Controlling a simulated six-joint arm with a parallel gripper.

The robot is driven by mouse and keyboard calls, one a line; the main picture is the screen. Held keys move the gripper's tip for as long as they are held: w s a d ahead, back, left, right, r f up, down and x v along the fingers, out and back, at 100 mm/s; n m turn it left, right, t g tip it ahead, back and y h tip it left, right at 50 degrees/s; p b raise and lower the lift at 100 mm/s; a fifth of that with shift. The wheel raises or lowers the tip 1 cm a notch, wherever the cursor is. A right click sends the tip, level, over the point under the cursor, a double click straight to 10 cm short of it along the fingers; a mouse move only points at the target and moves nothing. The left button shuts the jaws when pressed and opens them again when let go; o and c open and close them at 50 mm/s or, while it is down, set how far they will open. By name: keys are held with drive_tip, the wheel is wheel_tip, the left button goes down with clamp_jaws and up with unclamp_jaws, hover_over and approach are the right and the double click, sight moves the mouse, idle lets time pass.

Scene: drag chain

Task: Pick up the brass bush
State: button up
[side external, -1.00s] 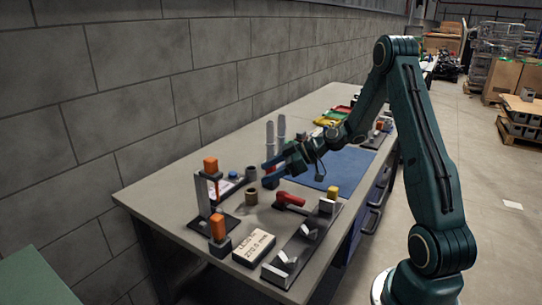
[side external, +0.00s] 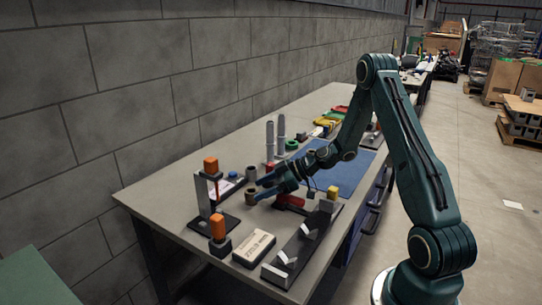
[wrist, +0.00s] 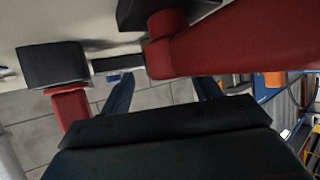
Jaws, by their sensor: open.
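The brass bush (side external: 251,198) looks like a short brownish cylinder standing upright on the bench in the side view. My gripper (side external: 260,189) is open, its blue fingers pointing left, with the tips right beside the bush in the picture. I cannot tell whether the bush lies between the fingers or whether they touch it. In the wrist view the two blue fingers (wrist: 163,92) are apart; I cannot make out the bush there.
A stand with orange blocks (side external: 211,165) is to the left. A labelled box (side external: 254,248) and a dark rail fixture (side external: 302,242) lie in front. A red clamp (side external: 289,201) sits close under my gripper. Grey posts (side external: 281,134) rise behind. A dark cylinder (side external: 251,173) stands beyond the bush.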

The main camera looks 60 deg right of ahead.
sight(252, 196)
drive_tip(key=shift+x, duration=1.4)
drive_tip(key=c, duration=1.3)
